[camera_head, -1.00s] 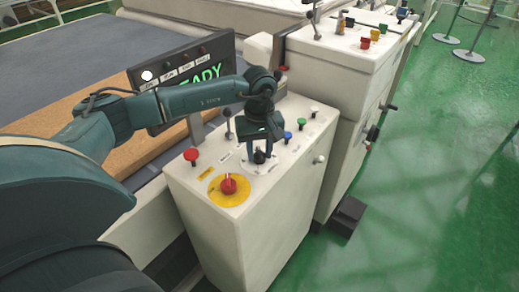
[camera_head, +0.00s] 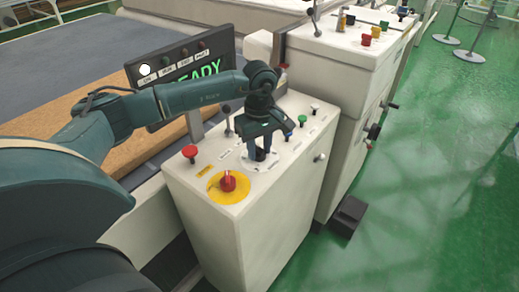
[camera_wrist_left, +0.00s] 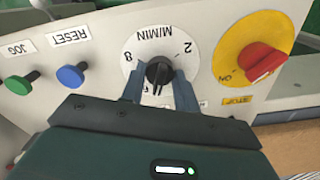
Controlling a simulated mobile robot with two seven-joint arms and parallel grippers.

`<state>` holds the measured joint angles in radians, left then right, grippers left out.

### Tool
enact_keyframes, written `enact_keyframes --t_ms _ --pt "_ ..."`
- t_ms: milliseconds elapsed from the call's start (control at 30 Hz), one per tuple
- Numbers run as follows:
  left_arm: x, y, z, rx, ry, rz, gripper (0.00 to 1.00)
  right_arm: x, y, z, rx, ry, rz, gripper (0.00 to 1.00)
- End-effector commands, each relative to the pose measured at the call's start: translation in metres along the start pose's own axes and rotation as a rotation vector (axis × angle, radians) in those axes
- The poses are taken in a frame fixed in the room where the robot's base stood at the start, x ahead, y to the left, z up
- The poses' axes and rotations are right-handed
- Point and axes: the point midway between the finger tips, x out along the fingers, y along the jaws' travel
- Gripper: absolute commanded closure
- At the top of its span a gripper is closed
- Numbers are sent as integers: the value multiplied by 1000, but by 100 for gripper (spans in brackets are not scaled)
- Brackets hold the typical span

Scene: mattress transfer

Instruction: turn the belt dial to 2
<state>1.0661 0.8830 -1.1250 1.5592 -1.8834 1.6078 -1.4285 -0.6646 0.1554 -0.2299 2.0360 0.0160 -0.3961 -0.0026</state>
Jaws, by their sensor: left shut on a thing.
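The belt dial is a black knob (camera_wrist_left: 158,70) on a round white plate (camera_wrist_left: 130,56) marked M/MIN, with 2 and 8 on it, in the left wrist view. My left gripper (camera_wrist_left: 160,88) has one finger on each side of the knob and is shut on it. In the head view the gripper (camera_head: 260,156) reaches down to the dial on top of the white control box (camera_head: 245,228). The fingers hide the lower part of the plate, and I cannot tell exactly where the knob points. My right gripper is not in view.
A red switch on a yellow disc (camera_head: 214,194) and a red button (camera_head: 190,152) are close to the dial. Green (camera_head: 302,119) and white (camera_head: 315,108) buttons stand beyond. A lit display (camera_head: 200,68) is behind my arm.

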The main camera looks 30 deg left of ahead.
Motion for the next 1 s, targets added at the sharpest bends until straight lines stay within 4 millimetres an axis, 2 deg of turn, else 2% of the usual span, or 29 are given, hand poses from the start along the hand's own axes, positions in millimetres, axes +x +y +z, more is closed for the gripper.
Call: enact_keyframes --t_ms 600,1000 --pt "1 0 0 -587 0 2 92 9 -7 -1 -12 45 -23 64" --pt "0 0 0 -967 0 2 92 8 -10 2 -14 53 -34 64"
